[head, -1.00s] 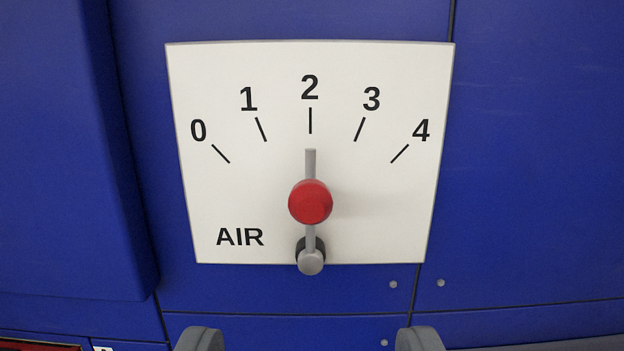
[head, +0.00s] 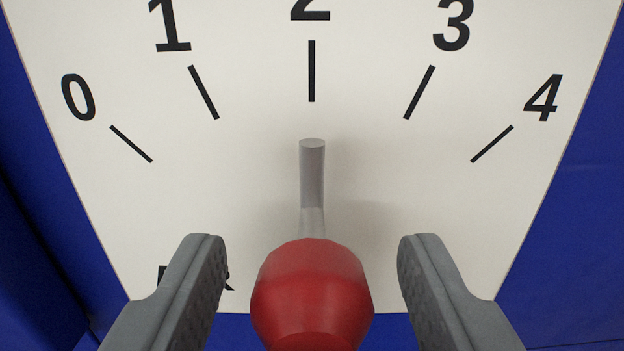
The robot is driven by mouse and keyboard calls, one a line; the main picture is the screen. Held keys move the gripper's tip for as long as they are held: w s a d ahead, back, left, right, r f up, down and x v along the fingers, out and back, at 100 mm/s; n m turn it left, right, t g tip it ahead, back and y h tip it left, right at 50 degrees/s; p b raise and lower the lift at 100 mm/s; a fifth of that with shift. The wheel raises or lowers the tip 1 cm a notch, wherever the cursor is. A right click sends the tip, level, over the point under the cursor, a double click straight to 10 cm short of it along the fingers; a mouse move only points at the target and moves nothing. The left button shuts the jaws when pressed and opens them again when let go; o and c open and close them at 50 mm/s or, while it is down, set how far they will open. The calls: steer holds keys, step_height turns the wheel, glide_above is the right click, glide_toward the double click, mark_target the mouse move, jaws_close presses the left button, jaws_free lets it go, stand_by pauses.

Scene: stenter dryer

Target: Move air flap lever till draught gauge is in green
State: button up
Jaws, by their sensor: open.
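The air flap lever shows as a grey rod (head: 312,175) with a red knob (head: 312,295) in front of a white dial plate (head: 240,190). The rod points straight up at the 2 mark. The plate carries marks from 0 to 4; the AIR label is mostly hidden behind my left finger. My gripper (head: 312,255) is open, with one grey finger on each side of the red knob and a visible gap on both sides. The lever's pivot is hidden below the knob. No draught gauge is in view.
Blue machine panels (head: 575,235) surround the plate on both sides. The plate face around the rod is clear, with no other object near the fingers.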

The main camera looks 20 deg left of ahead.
steer(key=shift+x, duration=1.3)
